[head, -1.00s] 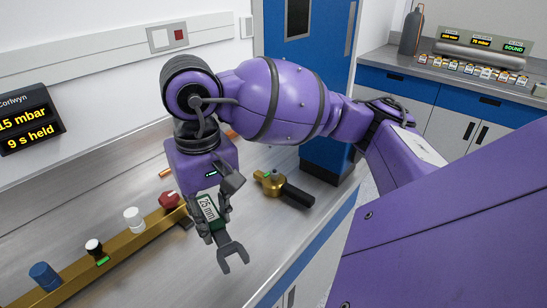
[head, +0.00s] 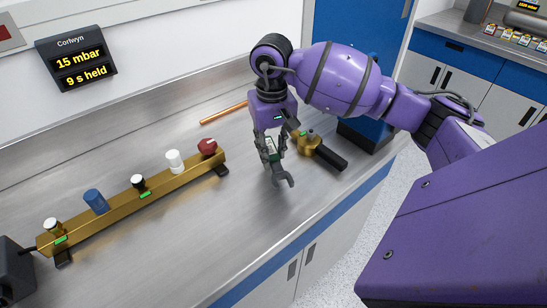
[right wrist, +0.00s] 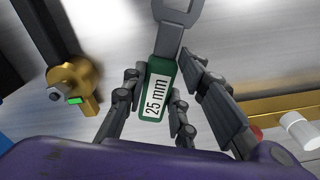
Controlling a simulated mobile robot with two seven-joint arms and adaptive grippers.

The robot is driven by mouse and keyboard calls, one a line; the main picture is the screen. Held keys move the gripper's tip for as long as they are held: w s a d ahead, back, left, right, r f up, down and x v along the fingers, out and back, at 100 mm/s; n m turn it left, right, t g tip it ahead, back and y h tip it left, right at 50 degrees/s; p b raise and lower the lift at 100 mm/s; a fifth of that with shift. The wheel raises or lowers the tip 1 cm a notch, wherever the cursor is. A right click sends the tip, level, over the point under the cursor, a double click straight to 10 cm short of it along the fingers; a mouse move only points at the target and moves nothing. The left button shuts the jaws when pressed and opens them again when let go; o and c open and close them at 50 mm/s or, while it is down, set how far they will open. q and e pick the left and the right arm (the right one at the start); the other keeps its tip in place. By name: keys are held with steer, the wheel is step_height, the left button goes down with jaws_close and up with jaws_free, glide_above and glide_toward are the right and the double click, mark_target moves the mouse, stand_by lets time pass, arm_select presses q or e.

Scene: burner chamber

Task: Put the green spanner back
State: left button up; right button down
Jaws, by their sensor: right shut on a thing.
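The green spanner (head: 284,179) is a grey open-ended spanner with a green handle and a white "25 mm" label. My right gripper (head: 269,155) is shut on its handle and holds it over the bench, with the open jaw pointing down and towards the front. In the right wrist view the green handle (right wrist: 151,114) lies between the fingers and the grey head runs out of the top of the picture. My left gripper is not in view.
A brass valve (head: 309,142) with a black lever stands just right of the gripper. A brass rail (head: 120,212) with coloured knobs runs along the bench to the left. A copper rod (head: 223,113) lies behind. The steel bench (head: 215,235) in front is clear.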

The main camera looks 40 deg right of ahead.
mark_target(273, 160)
steer(key=shift+w+d+f, duration=0.25)
steer(key=shift+w+f, duration=0.05)
steer(key=shift+f, duration=0.1)
steer(key=shift+w+d+f, duration=0.1)
steer(key=shift+f, duration=1.55)
steer(key=shift+f, duration=0.2)
steer(key=c, duration=1.4)
jaws_free()
step_height(273, 160, up, 12)
steer(key=shift+r+b, duration=0.2)
steer(key=shift+b, duration=0.15)
